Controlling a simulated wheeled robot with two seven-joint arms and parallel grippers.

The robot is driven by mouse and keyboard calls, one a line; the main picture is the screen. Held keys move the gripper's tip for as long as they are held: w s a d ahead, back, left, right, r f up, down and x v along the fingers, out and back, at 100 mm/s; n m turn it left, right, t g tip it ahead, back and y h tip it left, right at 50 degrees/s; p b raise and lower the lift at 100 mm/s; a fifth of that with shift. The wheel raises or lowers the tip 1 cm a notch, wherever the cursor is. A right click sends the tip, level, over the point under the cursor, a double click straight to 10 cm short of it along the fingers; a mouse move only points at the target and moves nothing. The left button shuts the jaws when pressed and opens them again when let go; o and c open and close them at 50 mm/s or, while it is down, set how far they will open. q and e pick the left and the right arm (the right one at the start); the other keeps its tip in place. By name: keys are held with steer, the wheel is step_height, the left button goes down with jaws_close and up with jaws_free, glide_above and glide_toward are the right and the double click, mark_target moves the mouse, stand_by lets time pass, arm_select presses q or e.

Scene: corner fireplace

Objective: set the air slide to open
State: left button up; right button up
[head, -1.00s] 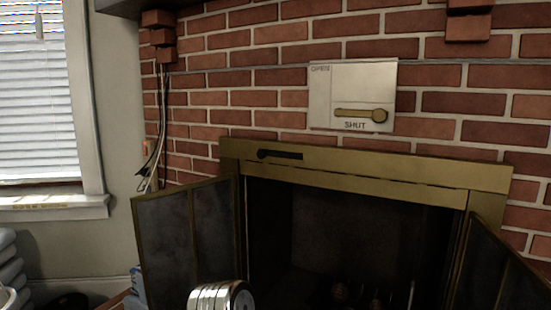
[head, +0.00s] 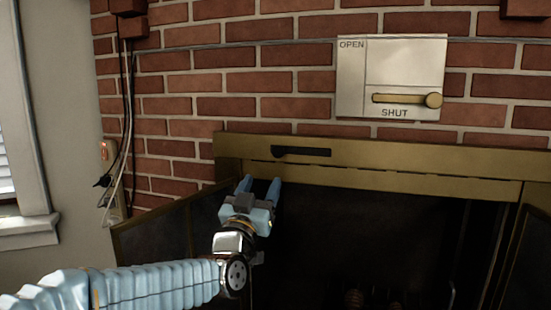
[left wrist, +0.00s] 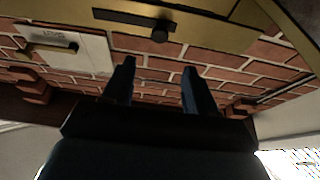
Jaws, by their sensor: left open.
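A black slide with a round knob (head: 277,150) at its left end lies along a dark slot in the brass fireplace frame (head: 400,173). It also shows, turned over, in the left wrist view (left wrist: 133,22). My left gripper (head: 259,184) is open and empty, fingers pointing up, just below the knob in the head view. In the left wrist view its fingers (left wrist: 157,75) stand apart below the knob. A pale plate (head: 405,62) above the frame reads OPEN at upper left and SHUT below; its brass lever (head: 400,98) lies level beside SHUT. My right gripper is not in view.
The brick wall (head: 240,85) surrounds the plate. A dark glass door (head: 170,225) stands open behind my left arm, and another (head: 528,255) stands open at right. Cables (head: 128,120) hang at left. The dark firebox opening (head: 380,230) lies below the frame.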

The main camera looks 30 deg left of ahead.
mark_target(277, 153)
arm_select(q)
steer(key=p+x, duration=0.3)
steer(key=x, duration=0.8)
steer(key=shift+w, duration=0.35)
jaws_close()
